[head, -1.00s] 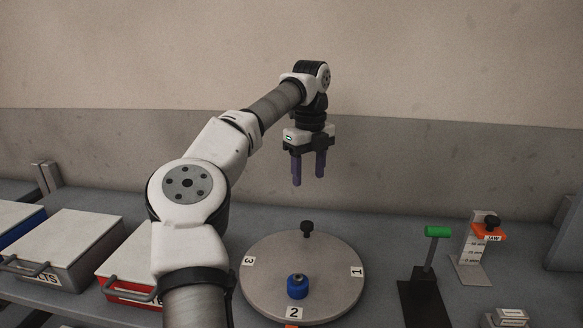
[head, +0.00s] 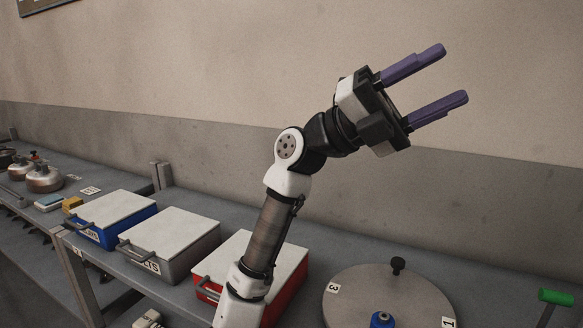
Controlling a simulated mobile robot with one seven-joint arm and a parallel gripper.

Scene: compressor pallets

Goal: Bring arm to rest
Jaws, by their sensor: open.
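My gripper (head: 455,79) is raised high in front of the wall, in the upper right of the head view. Its two purple fingers point right and slightly up. They are spread apart with nothing between them. My arm is bent, rising from the bottom of the view, and is clear of the bench.
A round grey turntable (head: 353,302) with a black knob (head: 398,265) and a blue part (head: 381,319) is at bottom right. Blue (head: 112,212), grey (head: 172,236) and red (head: 285,290) lidded boxes line the bench. A green handle (head: 556,297) is at far right.

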